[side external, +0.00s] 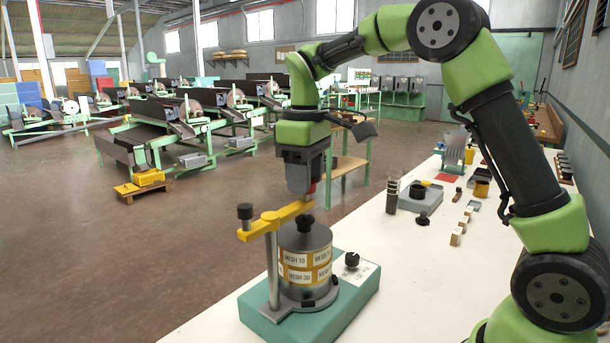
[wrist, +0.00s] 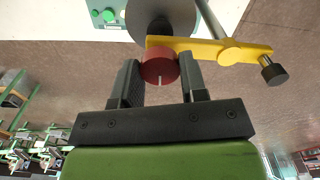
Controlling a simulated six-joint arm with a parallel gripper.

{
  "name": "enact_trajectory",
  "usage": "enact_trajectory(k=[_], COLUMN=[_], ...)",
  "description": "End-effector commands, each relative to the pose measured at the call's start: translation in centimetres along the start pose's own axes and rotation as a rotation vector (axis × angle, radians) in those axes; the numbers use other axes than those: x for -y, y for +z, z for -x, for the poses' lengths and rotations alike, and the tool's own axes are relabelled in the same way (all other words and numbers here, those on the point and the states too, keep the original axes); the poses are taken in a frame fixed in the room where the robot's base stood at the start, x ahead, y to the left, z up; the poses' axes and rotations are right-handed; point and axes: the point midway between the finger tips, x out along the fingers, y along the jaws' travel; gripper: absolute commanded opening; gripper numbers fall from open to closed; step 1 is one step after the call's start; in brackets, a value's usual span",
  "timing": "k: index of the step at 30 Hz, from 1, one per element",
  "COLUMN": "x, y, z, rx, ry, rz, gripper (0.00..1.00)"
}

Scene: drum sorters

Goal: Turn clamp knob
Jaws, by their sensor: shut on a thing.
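The red clamp knob (wrist: 160,66) with a pale slot line sits at one end of the yellow clamp bar (wrist: 206,49). My gripper (wrist: 158,72) has one dark finger on each side of the knob and is shut on it. In the side view my gripper (side external: 302,185) points down over the bar's right end, and only a little red of the knob (side external: 312,188) shows. The yellow bar (side external: 274,217) lies above a grey drum stack (side external: 305,240) with yellow bands and MESH labels.
A metal post (side external: 272,270) carries the bar on a teal base (side external: 352,295) with a small black knob (side external: 352,260). The white bench (side external: 420,270) has small blocks, a grey tray and dark parts further right. The bench front is clear.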

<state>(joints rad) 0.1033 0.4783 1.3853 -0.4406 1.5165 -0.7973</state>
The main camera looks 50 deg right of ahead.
Motion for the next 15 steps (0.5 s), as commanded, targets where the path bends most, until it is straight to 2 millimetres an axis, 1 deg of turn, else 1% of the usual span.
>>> enact_trajectory(k=[9, 12, 15], x=[0.00, 0.00, 0.00], y=[0.00, -0.01, -0.01], z=[0.03, 0.03, 0.03], rx=[0.003, 0.003, 0.002], ry=[0.001, 0.001, 0.001], rz=[-0.323, -0.386, -0.408], gripper=[0.16, 0.16, 0.16])
